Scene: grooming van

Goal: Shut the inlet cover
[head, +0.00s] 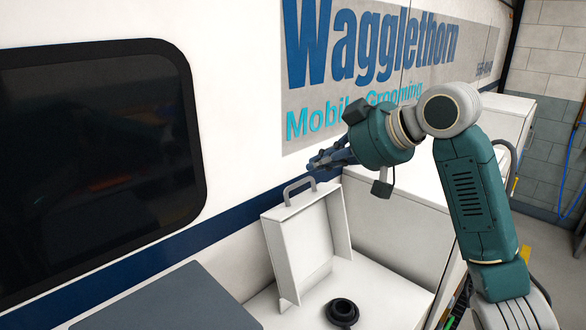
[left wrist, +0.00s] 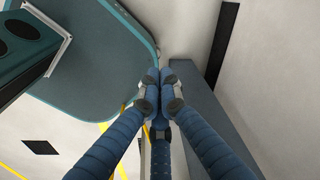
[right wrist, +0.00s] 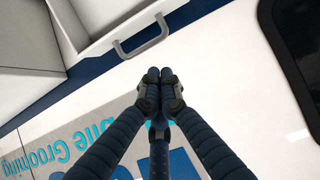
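The inlet cover (head: 306,236) is a white tray-like lid with a grey handle (head: 299,190) on its upper edge. It stands raised, leaning near the van's side, above a white ledge that bears a black round inlet (head: 342,312). My right gripper (head: 318,162) is just above and right of the handle, beside the van wall. In the right wrist view its fingertips (right wrist: 160,76) are together with nothing between them, and the handle (right wrist: 143,38) lies apart from them. My left gripper is outside the head view; in the left wrist view its fingertips (left wrist: 159,78) are together and empty.
The van wall (head: 240,120) with lettering and a dark window (head: 95,165) rises behind. A grey flat top (head: 170,300) lies at front left. White cabinets (head: 400,220) stand right of the cover, under my right arm. A teal-grey panel (left wrist: 90,60) shows near the left fingers.

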